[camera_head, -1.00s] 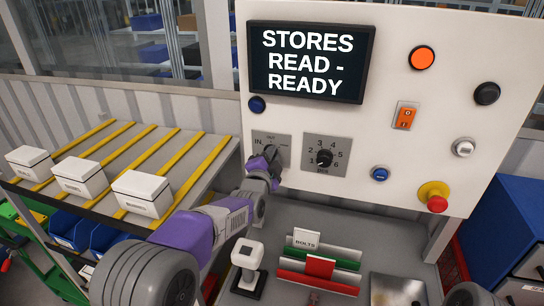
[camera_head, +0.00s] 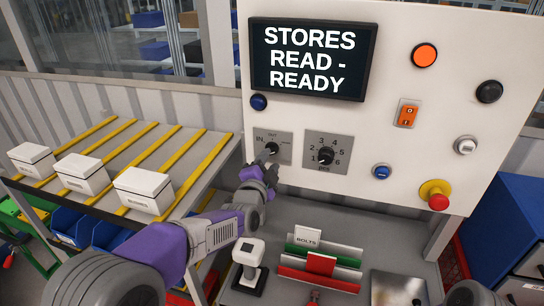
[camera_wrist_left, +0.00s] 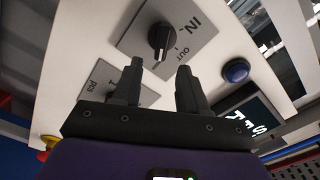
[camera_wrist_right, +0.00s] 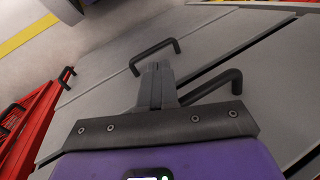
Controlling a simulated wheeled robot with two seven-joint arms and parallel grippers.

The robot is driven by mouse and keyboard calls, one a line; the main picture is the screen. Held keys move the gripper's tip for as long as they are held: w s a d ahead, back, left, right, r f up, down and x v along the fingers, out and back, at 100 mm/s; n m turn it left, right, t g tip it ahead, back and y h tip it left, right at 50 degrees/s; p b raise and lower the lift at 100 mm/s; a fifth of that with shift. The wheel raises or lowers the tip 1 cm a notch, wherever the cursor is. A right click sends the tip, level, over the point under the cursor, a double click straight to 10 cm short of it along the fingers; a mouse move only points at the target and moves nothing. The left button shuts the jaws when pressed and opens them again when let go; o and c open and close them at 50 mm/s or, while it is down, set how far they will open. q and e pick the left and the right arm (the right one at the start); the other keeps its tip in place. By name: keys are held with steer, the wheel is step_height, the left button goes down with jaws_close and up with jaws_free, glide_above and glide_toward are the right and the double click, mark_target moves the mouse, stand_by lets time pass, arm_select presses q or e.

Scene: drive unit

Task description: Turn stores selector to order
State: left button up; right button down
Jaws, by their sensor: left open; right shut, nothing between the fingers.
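The stores selector is a black knob (camera_head: 271,148) on a grey plate with IN at its left and OUT above it; a third label at its right is unreadable. In the left wrist view, the knob (camera_wrist_left: 160,40) has a white mark pointing toward the picture's bottom; I cannot tell which label it meets. My left gripper (camera_head: 264,164) is just below and in front of the knob. In the left wrist view its fingers (camera_wrist_left: 158,76) are open, empty and apart from the knob. My right gripper (camera_wrist_right: 156,70) is shut and empty, seen only in its wrist view.
The screen (camera_head: 310,60) reads STORES READ - READY. A numbered pcs dial (camera_head: 325,156) sits right of the selector, and a blue button (camera_head: 258,102) above left. White boxes stand on the rack (camera_head: 195,165) at left. Black handles (camera_wrist_right: 155,52) are near my right gripper.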

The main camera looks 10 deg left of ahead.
arm_select(q)
steer(key=shift+s, duration=1.35)
